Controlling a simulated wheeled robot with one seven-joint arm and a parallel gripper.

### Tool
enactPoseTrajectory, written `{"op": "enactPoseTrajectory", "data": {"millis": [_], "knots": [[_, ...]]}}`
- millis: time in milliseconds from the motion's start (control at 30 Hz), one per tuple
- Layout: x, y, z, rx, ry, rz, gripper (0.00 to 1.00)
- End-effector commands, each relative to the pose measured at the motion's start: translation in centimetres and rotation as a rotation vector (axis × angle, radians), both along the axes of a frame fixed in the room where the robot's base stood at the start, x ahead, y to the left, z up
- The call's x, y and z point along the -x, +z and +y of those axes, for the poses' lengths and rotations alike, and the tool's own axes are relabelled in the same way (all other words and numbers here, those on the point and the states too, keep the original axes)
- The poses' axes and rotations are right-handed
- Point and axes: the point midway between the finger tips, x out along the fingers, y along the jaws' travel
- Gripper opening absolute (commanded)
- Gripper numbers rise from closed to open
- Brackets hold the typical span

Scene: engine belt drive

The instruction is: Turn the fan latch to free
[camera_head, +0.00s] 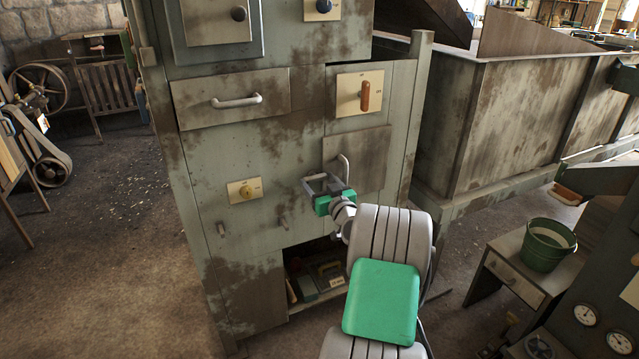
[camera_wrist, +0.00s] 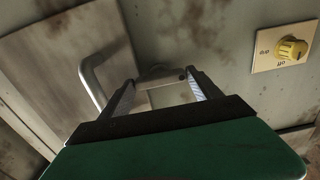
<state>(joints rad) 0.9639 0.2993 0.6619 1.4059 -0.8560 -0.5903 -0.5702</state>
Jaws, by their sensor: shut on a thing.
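My gripper (camera_head: 322,180) is at the front of the grey-green cabinet (camera_head: 240,130), just left of the lower panel door with the curved handle. In the wrist view, my gripper (camera_wrist: 161,82) has its two dark fingers on either side of a grey metal piece (camera_wrist: 158,72), which may be the fan latch. The jaws are shut on this piece with a wide span. Its lower part is partly hidden behind the gripper, and its turned position is hard to tell. No readable label marks it as the fan latch.
A curved handle (camera_wrist: 90,82) stands close beside the fingers. A yellow knob (camera_wrist: 291,49) on a cream plate is on the other side. Two short grey pegs, a left one (camera_head: 221,229) and a right one (camera_head: 283,222), stick out lower. A red-brown lever (camera_head: 365,96) is above.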

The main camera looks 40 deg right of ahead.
Motion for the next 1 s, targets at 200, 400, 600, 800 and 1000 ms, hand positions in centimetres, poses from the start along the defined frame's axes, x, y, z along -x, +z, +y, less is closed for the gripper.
{"op": "enactPoseTrajectory", "data": {"millis": [200, 400, 600, 800, 1000], "knots": [[0.03, -0.01, -0.18, -0.002, -0.002, -0.001, 0.32], [0.08, -0.01, -0.14, -0.036, -0.003, -0.012, 0.32], [0.08, -0.04, -0.11, -0.133, -0.003, -0.04, 0.32], [0.06, -0.03, -0.1, -0.289, -0.003, -0.086, 0.32], [0.05, 0.06, -0.09, -0.472, -0.002, -0.14, 0.32]]}}
